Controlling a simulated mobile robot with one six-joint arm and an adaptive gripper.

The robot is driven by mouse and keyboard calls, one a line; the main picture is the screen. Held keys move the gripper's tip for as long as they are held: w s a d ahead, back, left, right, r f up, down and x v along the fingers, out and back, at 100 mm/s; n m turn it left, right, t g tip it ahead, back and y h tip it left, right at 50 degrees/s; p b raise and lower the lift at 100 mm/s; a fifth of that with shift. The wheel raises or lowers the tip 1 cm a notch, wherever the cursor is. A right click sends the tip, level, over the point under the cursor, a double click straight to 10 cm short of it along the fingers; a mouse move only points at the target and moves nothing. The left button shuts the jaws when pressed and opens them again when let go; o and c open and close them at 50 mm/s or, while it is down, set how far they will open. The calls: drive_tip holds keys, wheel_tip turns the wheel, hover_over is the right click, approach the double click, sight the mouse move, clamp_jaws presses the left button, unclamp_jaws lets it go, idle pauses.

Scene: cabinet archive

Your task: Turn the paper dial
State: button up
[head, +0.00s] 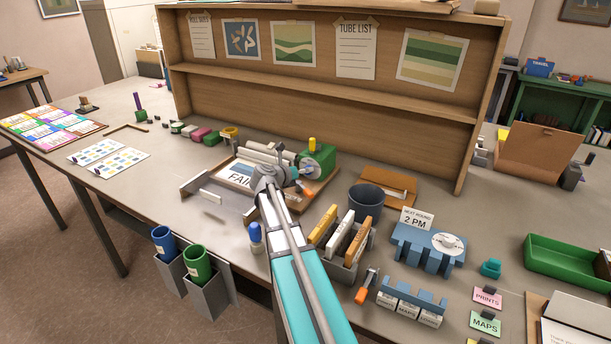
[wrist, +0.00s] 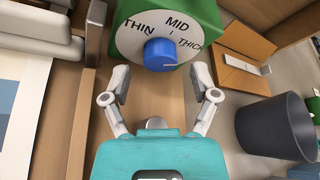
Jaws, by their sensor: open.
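The paper dial is a blue knob (wrist: 160,54) on a white disc marked THIN, MID and THICK, on the face of a green housing (wrist: 205,15). A short white line on the knob points to the right in the wrist view, below the word THICK. My gripper (wrist: 160,76) is open, its two fingers spread to either side just short of the knob, with nothing between them. In the head view the green housing (head: 321,160) stands beyond my gripper (head: 297,184), which hides part of the dial's surroundings.
A dark grey bin (head: 366,200) and an orange-brown folder box (wrist: 246,72) stand right of the dial. A press with a FAIR sheet (head: 240,174) lies left. A holder with upright folders (head: 345,240) stands nearer, right of my arm.

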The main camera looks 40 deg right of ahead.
drive_tip(key=shift+x, duration=0.95)
clamp_jaws()
